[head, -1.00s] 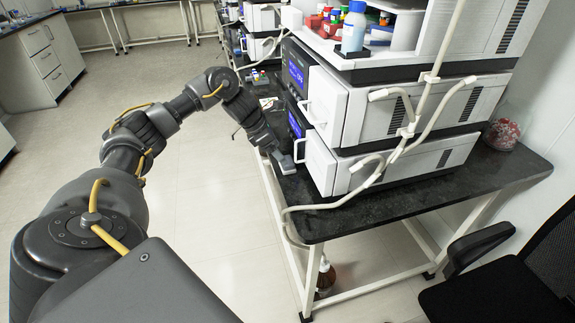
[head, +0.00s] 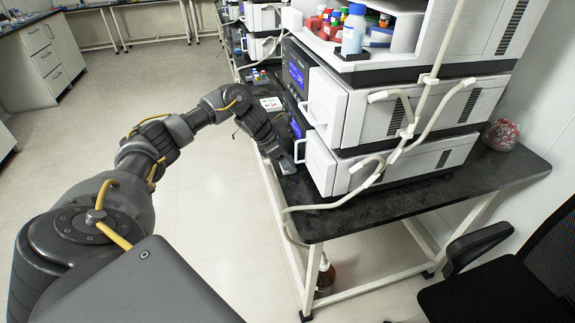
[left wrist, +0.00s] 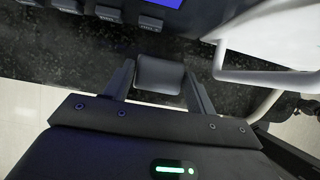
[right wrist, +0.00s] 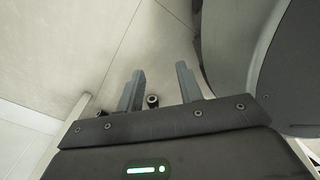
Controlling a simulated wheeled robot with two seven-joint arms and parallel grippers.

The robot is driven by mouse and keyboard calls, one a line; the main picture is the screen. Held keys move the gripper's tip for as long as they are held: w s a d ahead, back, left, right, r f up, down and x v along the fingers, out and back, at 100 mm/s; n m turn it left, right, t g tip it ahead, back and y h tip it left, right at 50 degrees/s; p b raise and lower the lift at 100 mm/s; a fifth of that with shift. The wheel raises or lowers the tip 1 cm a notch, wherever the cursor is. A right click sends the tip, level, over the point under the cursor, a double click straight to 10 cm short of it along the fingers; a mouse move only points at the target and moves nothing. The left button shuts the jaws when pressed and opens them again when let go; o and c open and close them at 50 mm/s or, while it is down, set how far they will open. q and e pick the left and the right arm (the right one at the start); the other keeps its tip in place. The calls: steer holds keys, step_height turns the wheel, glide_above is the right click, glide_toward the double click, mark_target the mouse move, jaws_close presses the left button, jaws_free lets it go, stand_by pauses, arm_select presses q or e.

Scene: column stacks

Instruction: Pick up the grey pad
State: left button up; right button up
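The grey pad (left wrist: 160,75) lies on the black bench top, in front of the lower instrument. In the left wrist view it sits between the fingertips of my left gripper (left wrist: 158,85). One finger is at each side, very close to it; I cannot tell whether they touch it. In the head view the pad (head: 288,167) is a small grey patch, partly hidden by my left gripper (head: 281,157). My right gripper (right wrist: 158,82) is open and empty over pale floor, and shows only in the right wrist view.
Stacked white instruments (head: 400,120) with protruding handles stand just right of the left gripper. A white tube (head: 335,203) loops over the front of the black bench (head: 400,200). A white card (head: 271,103) lies farther back. Open floor is to the left.

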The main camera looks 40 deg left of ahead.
mark_target(292, 159)
arm_select(q)
steer(key=shift+c, duration=1.4)
arm_select(e)
steer(key=shift+s, duration=0.1)
arm_select(q)
steer(key=shift+r, duration=0.15)
arm_select(e)
steer(key=shift+s+d, duration=0.1)
